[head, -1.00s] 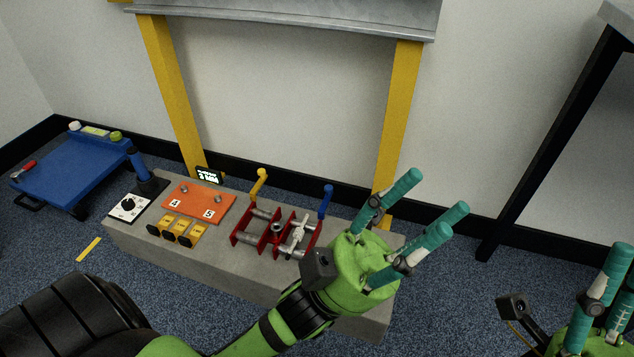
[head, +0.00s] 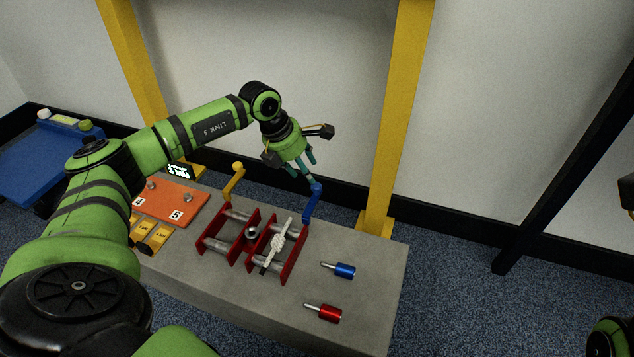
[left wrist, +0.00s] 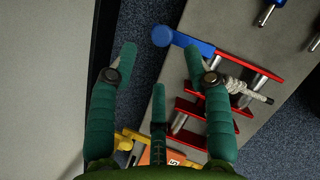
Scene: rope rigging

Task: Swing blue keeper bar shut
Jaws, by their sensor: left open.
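The blue keeper bar (head: 311,204) stands raised at the back right of the red rope frame (head: 289,262), its round knob at the top. My left gripper (head: 304,166) is open and points down just above and behind the bar's knob. I cannot tell whether a finger touches it. A white knotted rope (head: 280,240) lies over the frame's right-hand rollers. My right gripper's fingers are out of view.
The yellow keeper bar (head: 232,182) stands raised to the left. A blue-handled pin (head: 340,270) and a red-handled pin (head: 323,312) lie on the grey block (head: 372,300). A yellow post (head: 394,120) rises behind the block at right. An orange plate (head: 170,203) lies left.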

